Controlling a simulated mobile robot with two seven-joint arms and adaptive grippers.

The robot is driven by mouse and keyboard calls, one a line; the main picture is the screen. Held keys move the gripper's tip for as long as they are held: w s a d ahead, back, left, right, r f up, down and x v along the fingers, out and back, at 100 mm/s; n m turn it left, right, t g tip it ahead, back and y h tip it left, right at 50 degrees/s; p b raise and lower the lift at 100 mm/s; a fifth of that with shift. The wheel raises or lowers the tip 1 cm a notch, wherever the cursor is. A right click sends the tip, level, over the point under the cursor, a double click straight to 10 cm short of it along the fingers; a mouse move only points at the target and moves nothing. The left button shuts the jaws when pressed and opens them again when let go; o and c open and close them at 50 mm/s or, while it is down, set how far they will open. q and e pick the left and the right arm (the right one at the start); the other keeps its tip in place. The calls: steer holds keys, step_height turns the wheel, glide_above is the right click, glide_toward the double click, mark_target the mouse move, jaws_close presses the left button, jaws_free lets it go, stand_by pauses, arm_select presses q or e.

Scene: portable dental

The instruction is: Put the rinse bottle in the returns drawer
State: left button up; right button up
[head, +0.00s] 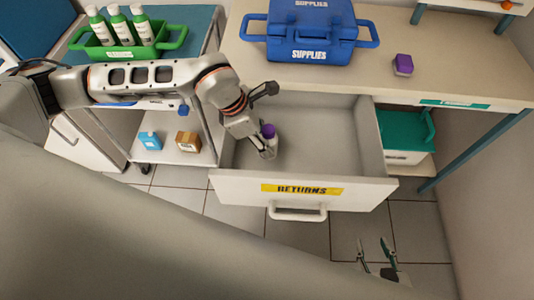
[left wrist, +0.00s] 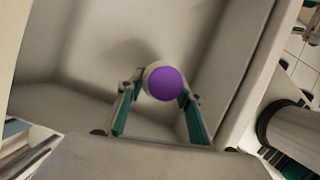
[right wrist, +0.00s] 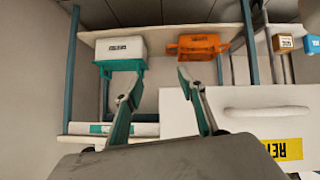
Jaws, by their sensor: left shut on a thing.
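The returns drawer (head: 340,150) is pulled open below the counter, with a yellow "RETURNS" label on its front. My left gripper (head: 268,148) reaches down inside it at the left. It is shut on the rinse bottle, which has a purple cap (head: 268,131). In the left wrist view the purple cap (left wrist: 165,84) sits between the fingers, inside the drawer walls. Whether the bottle touches the drawer floor I cannot tell. My right gripper (head: 376,248) is open and empty in front of the drawer, low at the right. In the right wrist view its fingers (right wrist: 160,95) are wide apart.
A blue supplies case (head: 311,52) and a small purple-and-white item (head: 403,65) stand on the counter. A green caddy (head: 172,46) with several bottles is at the left. A teal-and-white bin (head: 405,140) sits on the shelf right of the drawer. An orange bin (right wrist: 198,45) shows beyond my right gripper.

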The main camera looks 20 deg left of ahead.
arm_select(q)
step_height(320, 180, down, 2)
steer(key=shift+f, duration=0.1)
step_height(320, 180, down, 5)
steer(key=shift+r+b, duration=0.1)
steer(key=shift+b, duration=0.55)
steer(key=shift+f, duration=0.35)
steer(key=shift+r, duration=0.1)
arm_select(e)
steer(key=shift+w+d+f, duration=0.2)
steer(key=shift+d+f, duration=0.1)
steer(key=shift+f, duration=0.15)
arm_select(q)
steer(key=o, duration=1.2)
steer(key=shift+o, duration=0.2)
